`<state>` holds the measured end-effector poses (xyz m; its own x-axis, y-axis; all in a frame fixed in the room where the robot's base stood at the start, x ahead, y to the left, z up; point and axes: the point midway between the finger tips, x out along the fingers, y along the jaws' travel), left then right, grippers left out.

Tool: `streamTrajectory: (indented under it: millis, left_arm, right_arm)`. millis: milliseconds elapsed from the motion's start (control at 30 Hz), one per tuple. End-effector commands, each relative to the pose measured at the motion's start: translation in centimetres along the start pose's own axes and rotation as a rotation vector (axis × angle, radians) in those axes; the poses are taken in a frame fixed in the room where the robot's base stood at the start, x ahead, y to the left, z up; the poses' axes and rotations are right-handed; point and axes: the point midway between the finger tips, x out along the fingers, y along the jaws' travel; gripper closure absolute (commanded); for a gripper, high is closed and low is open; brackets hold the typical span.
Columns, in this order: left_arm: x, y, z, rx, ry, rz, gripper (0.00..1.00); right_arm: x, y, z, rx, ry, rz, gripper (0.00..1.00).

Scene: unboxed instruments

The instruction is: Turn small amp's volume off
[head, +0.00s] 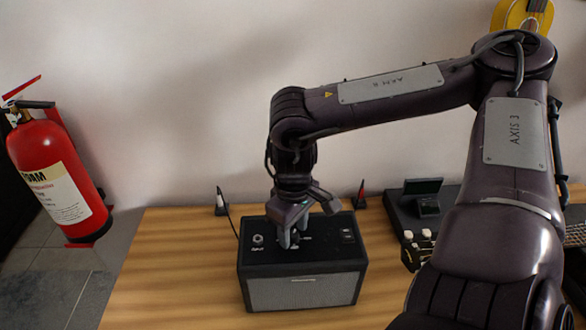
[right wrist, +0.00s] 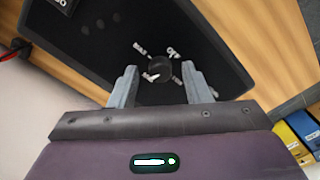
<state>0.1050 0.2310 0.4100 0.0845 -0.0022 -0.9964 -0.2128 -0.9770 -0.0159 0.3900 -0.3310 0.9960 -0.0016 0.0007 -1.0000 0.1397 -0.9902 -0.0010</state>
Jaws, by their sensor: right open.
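The small amp (head: 303,292) is a black box with a grey grille front, standing on the wooden table. My right gripper (head: 290,240) points down at its black top panel. In the right wrist view, a round black knob (right wrist: 160,69) with a pale pointer and white lettering around it is on that panel. My right gripper (right wrist: 160,88) is open there, with its two grey fingers on either side of the knob's near edge. I cannot tell if the fingers touch the knob. In the head view the gripper mostly hides the knob. My left gripper is not seen.
The wooden table (head: 180,270) is clear left of the amp. A red fire extinguisher (head: 55,175) is at the far left.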

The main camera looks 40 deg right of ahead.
Motion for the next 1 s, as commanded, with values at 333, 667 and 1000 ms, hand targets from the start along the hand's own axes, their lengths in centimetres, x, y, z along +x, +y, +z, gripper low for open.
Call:
streamTrajectory:
  millis: [333, 667, 1000]
  left_arm:
    - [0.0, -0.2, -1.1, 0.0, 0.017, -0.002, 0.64]
    - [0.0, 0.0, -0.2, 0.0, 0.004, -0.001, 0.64]
    - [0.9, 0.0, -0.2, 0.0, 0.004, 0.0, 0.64]
  right_arm:
    - [0.1, 0.0, 0.0, 0.0, 0.0, 0.0, 0.67]
    - [0.1, 0.0, 0.0, 0.0, 0.0, 0.001, 1.0]
    - [0.2, 0.1, -0.1, -0.084, 0.002, 0.004, 1.0]
